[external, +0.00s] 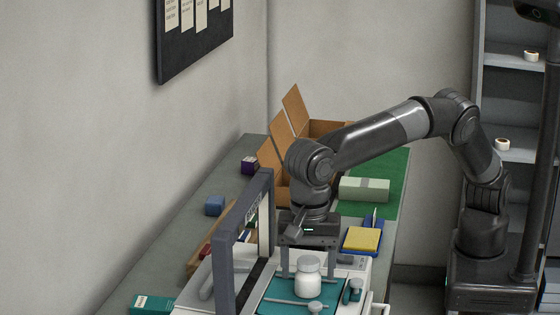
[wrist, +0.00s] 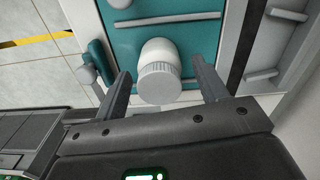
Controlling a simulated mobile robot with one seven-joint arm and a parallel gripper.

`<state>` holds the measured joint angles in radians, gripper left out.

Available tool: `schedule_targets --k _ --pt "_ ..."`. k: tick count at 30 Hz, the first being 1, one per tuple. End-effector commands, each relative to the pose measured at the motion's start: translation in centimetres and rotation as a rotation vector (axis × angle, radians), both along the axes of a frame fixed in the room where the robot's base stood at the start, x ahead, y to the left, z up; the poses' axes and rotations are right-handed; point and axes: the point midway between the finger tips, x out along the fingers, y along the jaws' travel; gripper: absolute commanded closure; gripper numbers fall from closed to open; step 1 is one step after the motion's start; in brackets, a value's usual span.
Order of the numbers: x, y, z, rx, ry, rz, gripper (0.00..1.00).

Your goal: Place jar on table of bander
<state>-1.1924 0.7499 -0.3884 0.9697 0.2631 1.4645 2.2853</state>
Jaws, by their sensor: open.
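A white jar (external: 307,278) with a ribbed lid stands upright on the teal table of the bander (external: 272,297). In the wrist view the jar (wrist: 159,72) shows lid towards me, with the teal surface (wrist: 195,45) behind it. My gripper (external: 305,274) points down at the jar. In the wrist view its two fingers (wrist: 161,88) are apart, one on each side of the jar, with visible gaps. The bander's dark arch frame (external: 228,255) stands just left of the jar. The jar's underside is hidden.
A grey bar with a knob (external: 314,306) lies in front of the jar, and another knob (external: 354,290) is to its right. A blue block (external: 214,206) sits near the wall.

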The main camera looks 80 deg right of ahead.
Motion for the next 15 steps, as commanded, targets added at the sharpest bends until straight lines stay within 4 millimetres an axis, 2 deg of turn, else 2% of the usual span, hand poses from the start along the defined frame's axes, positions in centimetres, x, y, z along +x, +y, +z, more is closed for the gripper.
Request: schedule_targets --k 9,15 --pt "0.1 0.0 6.7 0.004 -0.003 0.0 0.34" --pt "0.1 0.0 9.3 0.001 -0.002 -0.001 0.34"
